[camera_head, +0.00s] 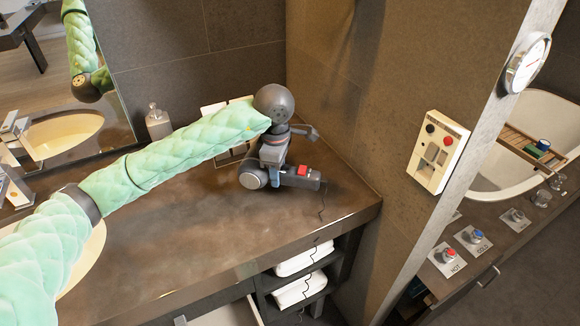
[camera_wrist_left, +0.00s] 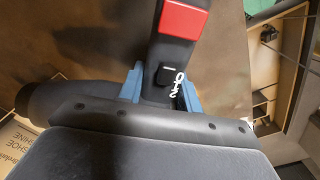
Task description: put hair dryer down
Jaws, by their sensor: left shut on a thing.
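The hair dryer (camera_head: 312,180) is dark with a red switch on its handle. It is at the right end of the brown vanity counter (camera_head: 200,226), near the corner wall. My left gripper (camera_head: 271,160) is shut on the handle. In the left wrist view, the blue fingers of the left gripper (camera_wrist_left: 161,92) stand on both sides of the hair dryer's handle (camera_wrist_left: 180,55), with the red switch beyond them. The dryer sits low over the counter; whether it touches cannot be told. A thin cord hangs from the handle over the counter's front. My right gripper is not in view.
A soap dispenser (camera_head: 158,122) stands at the back by the mirror. A wall panel (camera_head: 438,152) with knobs is on the right wall. White folded towels (camera_head: 302,288) lie on shelves below the counter. The counter's middle and front are clear.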

